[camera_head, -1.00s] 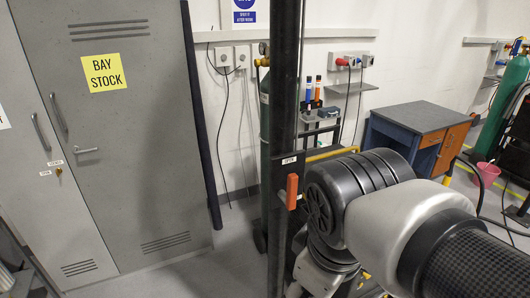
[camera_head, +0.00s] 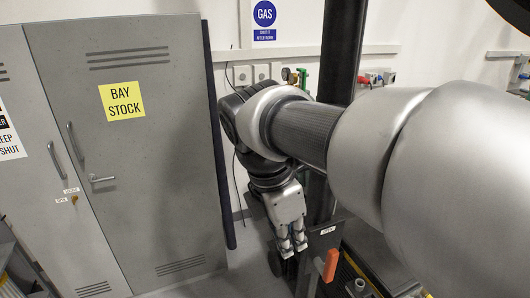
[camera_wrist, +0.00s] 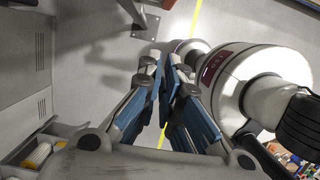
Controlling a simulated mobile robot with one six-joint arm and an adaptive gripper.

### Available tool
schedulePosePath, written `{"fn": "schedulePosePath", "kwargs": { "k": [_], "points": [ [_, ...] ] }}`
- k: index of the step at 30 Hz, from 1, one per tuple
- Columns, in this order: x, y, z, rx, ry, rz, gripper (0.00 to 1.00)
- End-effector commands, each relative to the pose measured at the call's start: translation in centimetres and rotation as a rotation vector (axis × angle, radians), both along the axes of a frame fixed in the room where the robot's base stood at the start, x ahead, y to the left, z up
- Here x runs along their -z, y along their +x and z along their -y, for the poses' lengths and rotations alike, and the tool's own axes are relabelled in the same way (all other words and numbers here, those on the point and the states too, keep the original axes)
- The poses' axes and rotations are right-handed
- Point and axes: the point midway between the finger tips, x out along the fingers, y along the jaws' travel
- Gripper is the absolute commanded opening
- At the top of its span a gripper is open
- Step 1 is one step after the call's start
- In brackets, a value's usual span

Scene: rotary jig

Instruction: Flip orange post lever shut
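The orange post lever (camera_head: 330,265) stands nearly upright, slightly tilted, on a dark bracket on the black post (camera_head: 342,50). A small white label, which seems to read OPEN, sits on the bracket above it. My gripper (camera_head: 293,245) hangs pointing down, left of the lever and apart from it. In the wrist view my gripper (camera_wrist: 164,68) shows two blue-padded fingers with a narrow gap between them and nothing held. The lever is not recognisable in the wrist view. My forearm hides part of the post.
A grey cabinet (camera_head: 140,190) with a BAY STOCK note stands at the left. A dark upright pole (camera_head: 217,140) runs beside it. Wall sockets and a gas fitting (camera_head: 290,76) are behind my arm. Floor between cabinet and post is partly clear.

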Motion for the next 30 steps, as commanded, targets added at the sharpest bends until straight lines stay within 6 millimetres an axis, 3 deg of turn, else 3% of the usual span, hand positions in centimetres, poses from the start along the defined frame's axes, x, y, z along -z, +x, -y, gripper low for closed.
{"fn": "schedulePosePath", "kwargs": {
  "k": [5,18,24,30],
  "points": [
    [1.6,0.1,0.4,0.003,-0.001,-0.002,0.0],
    [10.1,0.8,2.7,0.006,0.0,-0.002,0.0],
    [9.6,1.7,5.3,0.005,0.001,0.001,0.0],
    [9.6,2.0,6.1,0.002,0.001,0.0,0.0]
  ]
}}
